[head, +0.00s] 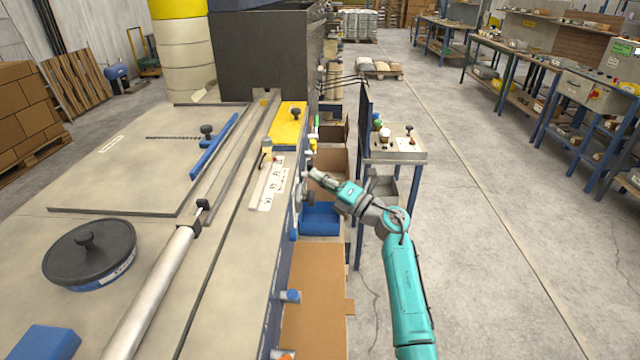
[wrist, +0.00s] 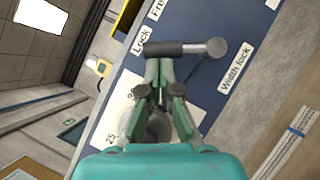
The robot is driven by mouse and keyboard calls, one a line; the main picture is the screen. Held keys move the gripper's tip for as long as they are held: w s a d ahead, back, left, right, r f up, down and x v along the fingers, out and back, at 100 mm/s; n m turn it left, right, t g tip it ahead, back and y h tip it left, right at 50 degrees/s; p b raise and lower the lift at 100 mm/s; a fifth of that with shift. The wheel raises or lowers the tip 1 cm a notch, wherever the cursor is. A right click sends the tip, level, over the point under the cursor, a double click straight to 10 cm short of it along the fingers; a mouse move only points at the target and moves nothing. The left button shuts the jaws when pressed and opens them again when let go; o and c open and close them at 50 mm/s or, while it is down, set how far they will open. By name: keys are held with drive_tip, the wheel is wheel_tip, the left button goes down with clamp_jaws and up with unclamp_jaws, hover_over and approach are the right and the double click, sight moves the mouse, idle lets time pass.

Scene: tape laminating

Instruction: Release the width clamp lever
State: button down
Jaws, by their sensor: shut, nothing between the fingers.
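The width clamp lever (wrist: 185,48) shows in the wrist view as a dark bar with a round grey end at its right. It sits on a blue panel (wrist: 200,18). Its left end lies beside the "Lock" label (wrist: 142,40), and the "Width lock" label (wrist: 236,68) is to its lower right. My gripper (wrist: 165,66) is shut and empty, its fingertips just below the bar in the picture; I cannot tell if they touch it. In the head view my gripper (head: 314,173) is at the machine's right side, and the lever is too small to make out.
The machine's long bench (head: 225,265) runs along the left. A small stand (head: 400,150) with knobs is behind the arm. The aisle floor (head: 500,260) to the right is clear.

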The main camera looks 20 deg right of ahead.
drive_tip(key=shift+w+d+r+m+h, duration=0.1)
drive_tip(key=shift+w+r+m+h, duration=0.15)
drive_tip(key=shift+r+m+h, duration=0.35)
idle(0.5)
drive_tip(key=w+m+g+h, duration=0.1)
drive_tip(key=m, duration=0.1)
drive_tip(key=w+d+r+m+g+h, duration=0.1)
drive_tip(key=m, duration=0.2)
drive_tip(key=w+r+m+g+h, duration=0.1)
drive_tip(key=w+m, duration=0.1)
drive_tip(key=shift+w+d+r+m+g, duration=0.1)
drive_tip(key=shift+d+m+g, duration=0.05)
drive_tip(key=shift+m+g, duration=0.25)
drive_tip(key=shift+w+d+m+g, duration=0.15)
drive_tip(key=shift+w+m+g, duration=0.15)
drive_tip(key=shift+w, duration=0.2)
drive_tip(key=shift+w, duration=0.15)
drive_tip(key=shift+d, duration=0.1)
